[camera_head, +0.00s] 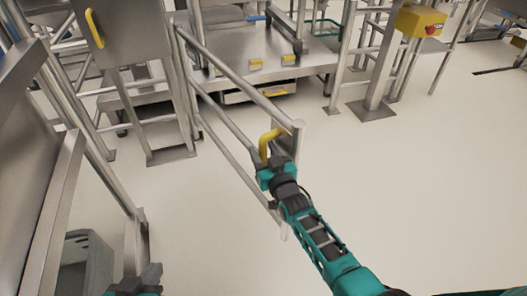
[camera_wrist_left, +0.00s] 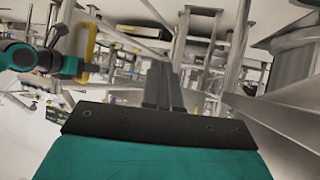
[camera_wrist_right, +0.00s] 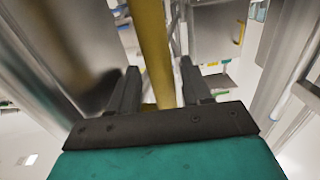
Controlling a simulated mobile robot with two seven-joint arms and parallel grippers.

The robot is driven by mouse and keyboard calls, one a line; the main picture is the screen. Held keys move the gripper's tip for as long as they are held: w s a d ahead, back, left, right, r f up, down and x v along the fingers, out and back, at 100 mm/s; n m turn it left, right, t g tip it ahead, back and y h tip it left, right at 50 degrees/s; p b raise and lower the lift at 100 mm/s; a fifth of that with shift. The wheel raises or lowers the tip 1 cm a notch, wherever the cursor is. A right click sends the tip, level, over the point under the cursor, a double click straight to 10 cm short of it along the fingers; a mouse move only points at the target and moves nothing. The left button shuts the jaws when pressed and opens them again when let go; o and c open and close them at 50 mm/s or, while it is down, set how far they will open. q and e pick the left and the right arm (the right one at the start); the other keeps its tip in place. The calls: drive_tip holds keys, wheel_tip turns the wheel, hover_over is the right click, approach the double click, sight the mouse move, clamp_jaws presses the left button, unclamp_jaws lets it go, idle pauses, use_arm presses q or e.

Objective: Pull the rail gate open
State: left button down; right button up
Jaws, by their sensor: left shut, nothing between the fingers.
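The rail gate (camera_head: 243,85) is a metal tube frame running from a post at the upper left toward the middle of the head view. A yellow handle (camera_head: 266,139) is at its near end. My right gripper (camera_head: 268,165) is at this handle. In the right wrist view the yellow handle (camera_wrist_right: 152,45) passes between the two fingers of my right gripper (camera_wrist_right: 158,75); whether they press on it is unclear. My left gripper (camera_head: 137,283) is low at the left of the head view, away from the gate. In the left wrist view its fingers (camera_wrist_left: 163,75) are together and empty.
Metal railings and a panel (camera_head: 35,170) stand close on the left, near my left gripper. A grey bin (camera_head: 88,262) is at the lower left. A yellow box with a red button (camera_head: 418,22) is at the upper right. Floor (camera_head: 420,160) right of the gate is clear.

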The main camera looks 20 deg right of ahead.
use_arm(q)
drive_tip(key=shift+r, duration=0.1)
use_arm(e)
drive_tip(key=shift+s+r, duration=0.1)
drive_tip(key=shift+s, duration=0.25)
use_arm(q)
drive_tip(key=p, duration=0.1)
drive_tip(key=r+p, duration=0.1)
drive_tip(key=a+r+p, duration=0.1)
drive_tip(key=p, duration=0.1)
drive_tip(key=shift+s+r, duration=0.15)
drive_tip(key=shift+s, duration=0.1)
use_arm(e)
drive_tip(key=s+d, duration=0.1)
drive_tip(key=s, duration=1.1)
drive_tip(key=shift+d, duration=0.15)
drive_tip(key=shift+c, duration=0.4)
